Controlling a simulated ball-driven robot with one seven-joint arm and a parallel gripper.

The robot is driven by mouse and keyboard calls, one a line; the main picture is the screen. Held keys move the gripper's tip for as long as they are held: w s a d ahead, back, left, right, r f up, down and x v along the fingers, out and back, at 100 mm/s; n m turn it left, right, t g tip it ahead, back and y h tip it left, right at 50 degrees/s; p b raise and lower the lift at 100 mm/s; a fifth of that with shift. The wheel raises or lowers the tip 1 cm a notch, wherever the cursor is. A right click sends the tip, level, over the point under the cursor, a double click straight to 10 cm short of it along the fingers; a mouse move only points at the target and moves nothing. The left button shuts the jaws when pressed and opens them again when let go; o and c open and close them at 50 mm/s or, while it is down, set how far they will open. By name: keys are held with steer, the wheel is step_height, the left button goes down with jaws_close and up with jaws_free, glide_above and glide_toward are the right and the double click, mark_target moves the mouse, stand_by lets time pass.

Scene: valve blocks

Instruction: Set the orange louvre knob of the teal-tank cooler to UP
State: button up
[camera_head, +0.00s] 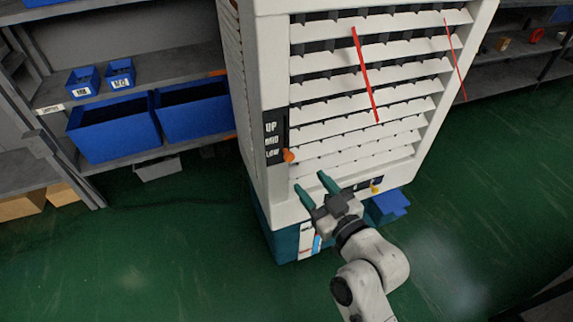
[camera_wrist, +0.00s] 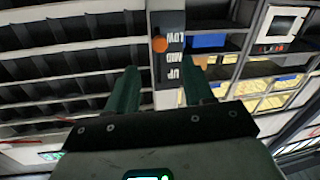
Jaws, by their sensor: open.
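The white cooler (camera_head: 345,170) has a teal tank (camera_head: 284,243) at its base. Its orange louvre knob (camera_head: 289,156) sits on the front's left edge, beside the LOW end of a dark label plate (camera_head: 273,135) reading UP, MID, LOW from top to bottom. In the wrist view the orange knob (camera_wrist: 160,44) shows beside the upside-down word LOW, in a dark slot. My gripper (camera_head: 310,181) is open and empty, a little below the knob in the head view. In the wrist view its two teal fingers (camera_wrist: 161,75) are spread on either side of the knob's line, apart from it.
Louvre slats (camera_head: 350,120) fill the cooler front, with two red ribbons (camera_head: 366,75) across them. A shelf (camera_head: 55,90) with blue bins (camera_head: 115,128) stands at the left. A blue box (camera_head: 388,207) lies low by the cooler's right. Green floor is clear in front.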

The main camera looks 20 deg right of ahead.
mark_target(291, 159)
steer(key=w, duration=0.5)
steer(key=w+a, duration=0.1)
steer(key=w, duration=0.2)
steer(key=shift+w+p, duration=0.3)
jaws_close()
